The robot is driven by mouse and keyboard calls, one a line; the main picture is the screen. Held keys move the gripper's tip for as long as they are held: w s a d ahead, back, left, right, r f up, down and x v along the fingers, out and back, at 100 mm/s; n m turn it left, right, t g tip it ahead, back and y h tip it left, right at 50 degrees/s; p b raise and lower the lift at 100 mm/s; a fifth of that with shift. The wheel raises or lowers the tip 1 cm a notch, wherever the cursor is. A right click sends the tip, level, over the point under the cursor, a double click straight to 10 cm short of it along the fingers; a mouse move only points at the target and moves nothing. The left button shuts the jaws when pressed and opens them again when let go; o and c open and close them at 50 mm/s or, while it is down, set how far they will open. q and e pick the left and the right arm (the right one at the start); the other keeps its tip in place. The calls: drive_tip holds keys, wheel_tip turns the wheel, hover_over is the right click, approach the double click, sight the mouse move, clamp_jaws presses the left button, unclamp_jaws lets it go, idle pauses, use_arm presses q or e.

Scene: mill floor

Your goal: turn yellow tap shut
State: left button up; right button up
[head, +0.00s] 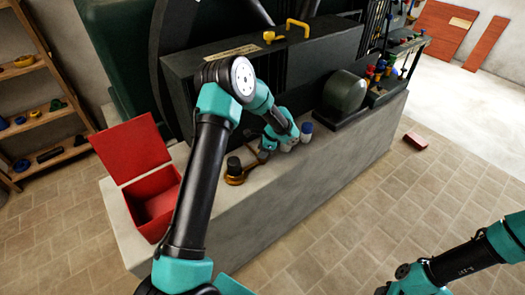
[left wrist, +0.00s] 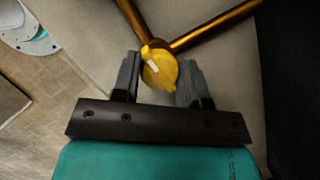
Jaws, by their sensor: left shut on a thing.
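The yellow tap (left wrist: 160,69) sits between my left gripper's two fingers in the left wrist view, at the joint of brass pipes (left wrist: 215,25). The left gripper (left wrist: 160,80) is shut on it, a finger on either side. In the head view the left gripper (head: 266,150) reaches down to the top of the stone ledge, beside a brass fitting (head: 235,180). I cannot make out the yellow tap there, behind the gripper. My right arm shows at the lower right of the head view; its fingertips are out of the frame.
An open red box (head: 157,210) stands on the left end of the ledge (head: 285,195). A black-capped object (head: 234,165) and a white bottle with a blue cap (head: 307,132) stand near the gripper. A dark machine (head: 265,60) rises behind. The tiled floor in front is mostly clear.

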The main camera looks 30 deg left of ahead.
use_arm(q)
drive_tip(key=shift+m, duration=0.6)
drive_tip(key=shift+t, duration=0.3)
drive_tip(key=o, duration=0.9)
drive_tip(key=shift+r, duration=0.15)
drive_tip(key=v, duration=1.7)
drive_tip(key=shift+w+d, duration=0.1)
drive_tip(key=shift+d, duration=0.1)
